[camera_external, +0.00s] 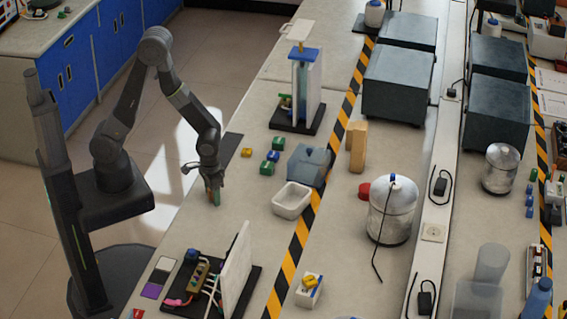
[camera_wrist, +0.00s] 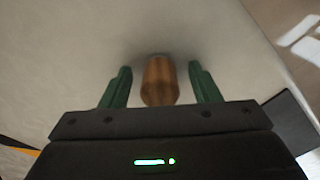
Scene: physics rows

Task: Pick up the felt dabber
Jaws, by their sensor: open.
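In the wrist view, a brown, rounded cylindrical object (camera_wrist: 159,80), which looks like the felt dabber, stands between the two green fingers of my gripper (camera_wrist: 160,86). There is a visible gap on each side of it, so the fingers do not touch it. In the external view, my gripper (camera_external: 213,193) points down at the bench's left edge. A small brownish bit (camera_external: 208,190) shows between the fingers there, mostly hidden by them. The dabber's lower end is hard to make out.
A white tray (camera_external: 291,201) and a grey-blue box (camera_external: 308,165) stand right of my gripper. Small green blocks (camera_external: 267,168) lie behind it. A board with cables and a white panel (camera_external: 236,268) stands in front. The bench edge is close on the left.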

